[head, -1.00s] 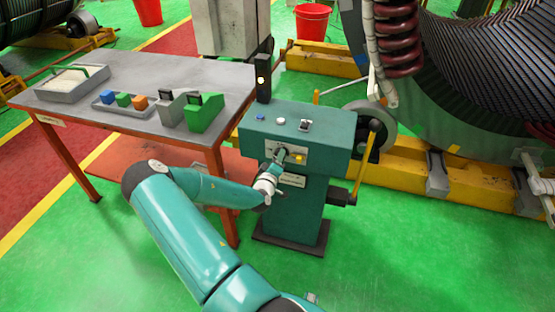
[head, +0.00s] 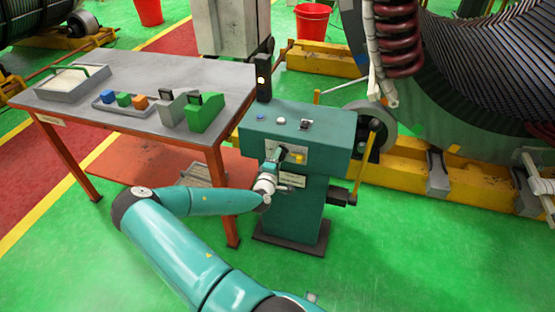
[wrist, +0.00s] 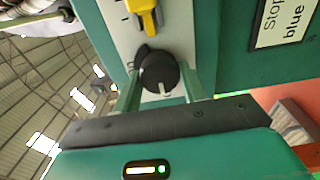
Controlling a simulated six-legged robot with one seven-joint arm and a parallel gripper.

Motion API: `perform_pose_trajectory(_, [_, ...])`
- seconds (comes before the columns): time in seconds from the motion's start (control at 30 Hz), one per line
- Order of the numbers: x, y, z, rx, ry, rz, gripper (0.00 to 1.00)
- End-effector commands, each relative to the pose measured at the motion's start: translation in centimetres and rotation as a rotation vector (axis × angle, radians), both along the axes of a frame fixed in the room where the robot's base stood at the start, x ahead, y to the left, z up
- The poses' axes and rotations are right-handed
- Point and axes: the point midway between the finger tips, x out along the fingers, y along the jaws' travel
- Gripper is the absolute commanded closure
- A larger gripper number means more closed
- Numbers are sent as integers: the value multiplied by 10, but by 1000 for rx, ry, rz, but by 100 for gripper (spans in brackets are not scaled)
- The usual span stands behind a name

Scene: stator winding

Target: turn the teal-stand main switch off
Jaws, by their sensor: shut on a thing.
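The teal stand (head: 300,210) is upright beside the table, with a pale switch panel on its front. A black rotary knob (wrist: 158,68) with a white mark is on that panel in the wrist view. My gripper (wrist: 158,88) is shut on this knob, a finger on each side of it. The mark points down in the wrist view, toward my palm. A yellow switch (wrist: 146,14) is just above the knob there; it also shows in the head view (head: 299,157).
A plate reading "Stop blue" (wrist: 283,20) is right of the panel. Blue (head: 261,117) and white (head: 281,120) buttons are on the stand's top. A black lever with a yellow rod (head: 367,160) is on its right side. The table (head: 150,120) is close at left.

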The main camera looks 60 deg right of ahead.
Motion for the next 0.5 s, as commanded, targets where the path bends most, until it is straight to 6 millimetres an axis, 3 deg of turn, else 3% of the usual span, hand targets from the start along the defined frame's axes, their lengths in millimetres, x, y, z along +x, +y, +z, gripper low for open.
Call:
perform_pose_trajectory(0.27, [-1, 1, -1, 1, 3, -2, 81])
perform_pose_trajectory(0.3, [-1, 1, -1, 1, 3, -2, 54])
perform_pose_trajectory(0.4, [-1, 1, -1, 2, 2, -1, 37])
perform_pose_trajectory(0.5, [-1, 0, 0, 1, 2, -1, 37])
